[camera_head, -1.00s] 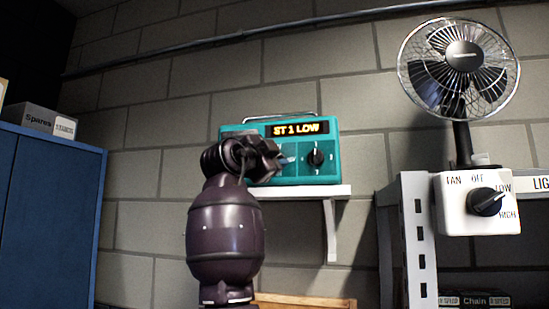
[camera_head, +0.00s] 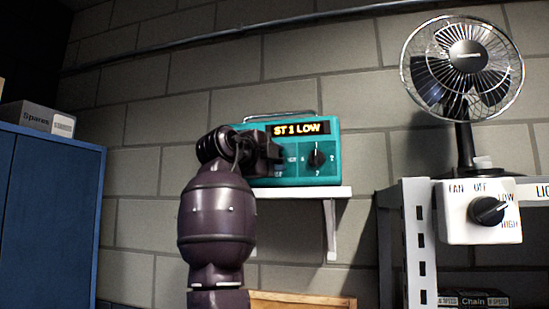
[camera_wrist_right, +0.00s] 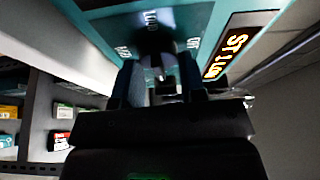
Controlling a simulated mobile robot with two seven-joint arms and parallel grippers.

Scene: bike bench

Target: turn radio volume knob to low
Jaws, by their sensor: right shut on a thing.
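The teal radio (camera_head: 290,178) stands on a white wall shelf (camera_head: 300,191), and its display (camera_head: 298,129) reads "ST 1 LOW". My right gripper (camera_head: 278,155) is at the left part of the radio's front, where it hides the left knob in the head view. In the right wrist view my right gripper (camera_wrist_right: 158,88) is shut on the dark volume knob (camera_wrist_right: 152,42), with labels around it on the teal face. The right knob (camera_head: 317,158), black with numbers around it, is uncovered. My left gripper is not in view.
A fan (camera_head: 462,68) stands at the right above a white control box (camera_head: 478,210) with a black knob. A blue cabinet (camera_head: 50,205) with a "Spares" box (camera_head: 38,118) on top is at the left. Bare block wall lies between cabinet and radio.

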